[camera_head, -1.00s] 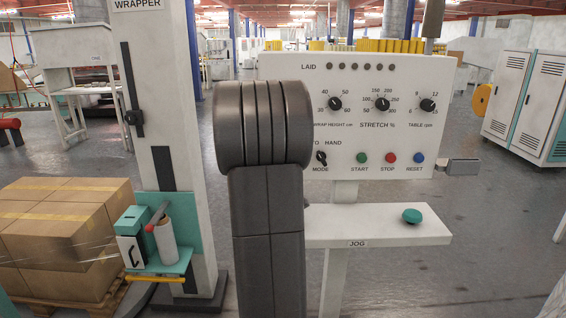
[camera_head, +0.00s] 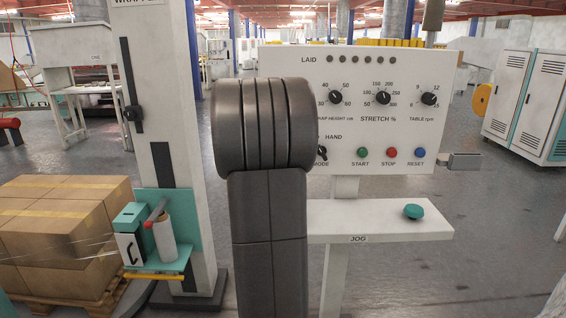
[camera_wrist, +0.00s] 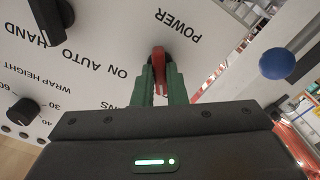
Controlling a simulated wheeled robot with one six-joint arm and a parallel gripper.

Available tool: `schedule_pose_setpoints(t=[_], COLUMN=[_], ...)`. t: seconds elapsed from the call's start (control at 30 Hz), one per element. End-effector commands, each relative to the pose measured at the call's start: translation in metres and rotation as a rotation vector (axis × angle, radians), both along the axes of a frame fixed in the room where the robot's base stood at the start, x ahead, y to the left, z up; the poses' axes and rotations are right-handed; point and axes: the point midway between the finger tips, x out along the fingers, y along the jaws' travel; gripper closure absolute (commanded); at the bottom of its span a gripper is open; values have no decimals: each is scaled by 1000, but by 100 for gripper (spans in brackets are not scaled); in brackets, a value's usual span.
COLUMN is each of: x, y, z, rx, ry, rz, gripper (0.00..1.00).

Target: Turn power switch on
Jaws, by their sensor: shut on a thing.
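The red power switch (camera_wrist: 158,62) shows in the wrist view on the white control panel (camera_wrist: 105,45), between the printed words POWER and ON. My gripper (camera_wrist: 157,82) has its two green fingers closed around the red lever, one on each side. The panel appears upside down in this view. In the head view, the front of the panel (camera_head: 400,125) stands behind my dark arm. My arm hides the gripper and the power switch there.
A black mode knob (camera_wrist: 50,20) and the wrap height knob (camera_wrist: 25,110) are left of my gripper in the wrist view. A blue ball (camera_wrist: 274,63) is to the right. In the head view, a green jog button (camera_head: 413,211) sits on a shelf (camera_head: 335,220). Wrapped boxes (camera_head: 60,235) stand at left.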

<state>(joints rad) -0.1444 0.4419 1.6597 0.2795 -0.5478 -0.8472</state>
Motion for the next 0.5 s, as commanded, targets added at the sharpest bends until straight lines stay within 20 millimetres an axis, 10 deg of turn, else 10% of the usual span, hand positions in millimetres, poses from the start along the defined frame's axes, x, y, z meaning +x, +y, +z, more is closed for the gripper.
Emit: schedule_pose_setpoints(t=[0.5], x=[0], y=[0], z=[-4], rx=[482], ry=[-3], rz=[1], gripper=[100])
